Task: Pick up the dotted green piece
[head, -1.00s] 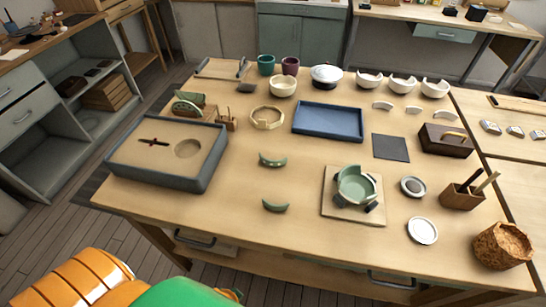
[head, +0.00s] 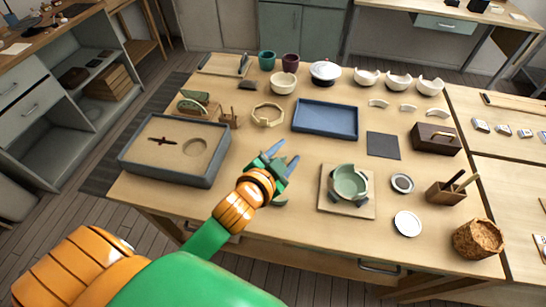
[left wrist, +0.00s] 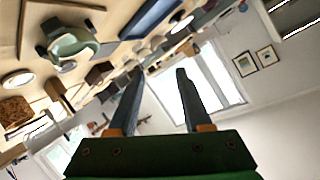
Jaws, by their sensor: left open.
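My left gripper (head: 284,158) is open and empty over the middle of the table, its blue-grey fingers pointing toward the back right. In the left wrist view its two fingers (left wrist: 158,75) are spread apart with nothing between them. The gripper and wrist cover the place of the two loose curved green pieces. The dotted green piece cannot be made out clearly. A bit of green (head: 281,203) beside the wrist is probably the end of the nearer piece. A broken green bowl (head: 349,182) sits in a holder on a wooden board (head: 343,211) to the right. My right gripper is out of view.
A blue tray (head: 325,119) lies behind the gripper, a dark mat (head: 383,146) to its right. A grey-rimmed sand box (head: 176,177) stands left.

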